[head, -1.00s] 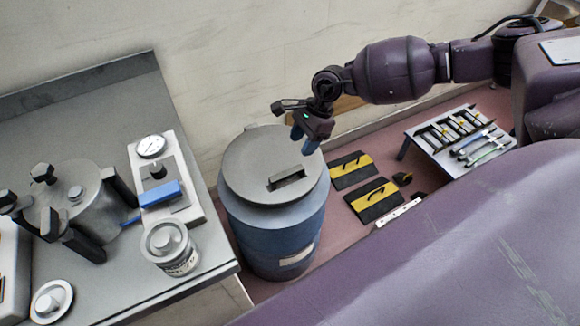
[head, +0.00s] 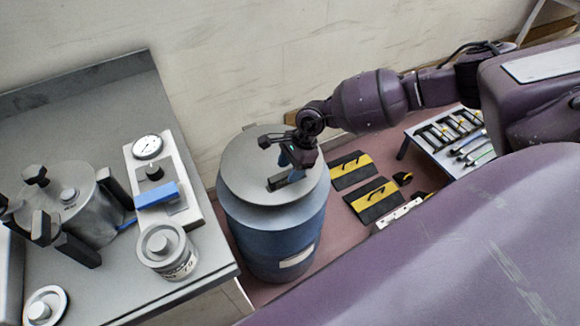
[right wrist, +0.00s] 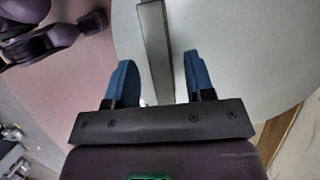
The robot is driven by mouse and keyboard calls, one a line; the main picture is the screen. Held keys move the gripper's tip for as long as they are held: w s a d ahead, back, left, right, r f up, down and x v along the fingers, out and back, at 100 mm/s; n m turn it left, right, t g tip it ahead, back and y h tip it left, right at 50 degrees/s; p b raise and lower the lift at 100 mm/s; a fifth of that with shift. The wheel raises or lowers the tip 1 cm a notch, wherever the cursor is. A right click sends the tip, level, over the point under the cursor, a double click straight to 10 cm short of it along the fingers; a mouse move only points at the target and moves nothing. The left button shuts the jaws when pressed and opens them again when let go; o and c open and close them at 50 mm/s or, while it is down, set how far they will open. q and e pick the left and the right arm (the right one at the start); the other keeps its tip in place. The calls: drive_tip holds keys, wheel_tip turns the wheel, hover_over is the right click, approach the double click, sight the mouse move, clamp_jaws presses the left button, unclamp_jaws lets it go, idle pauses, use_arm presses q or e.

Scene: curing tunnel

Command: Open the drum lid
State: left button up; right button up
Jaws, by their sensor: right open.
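The blue drum (head: 272,245) stands on the floor beside the bench, with its grey round lid (head: 245,165) on top. The lid has a raised dark bar handle (head: 278,184). My right gripper (head: 288,165) is over the lid at the handle. In the right wrist view, its two blue fingers (right wrist: 158,78) are apart, with the handle (right wrist: 156,45) running between them and a gap on each side. The gripper hides part of the handle in the head view. My left gripper is in neither view.
The grey bench (head: 110,110) on the left holds a clamped pot (head: 72,205), a gauge unit (head: 160,175) and a lidded can (head: 168,250). Black-and-yellow plates (head: 375,200) lie on the floor right of the drum. A low tool table (head: 450,135) stands farther right.

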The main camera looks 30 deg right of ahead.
clamp_jaws()
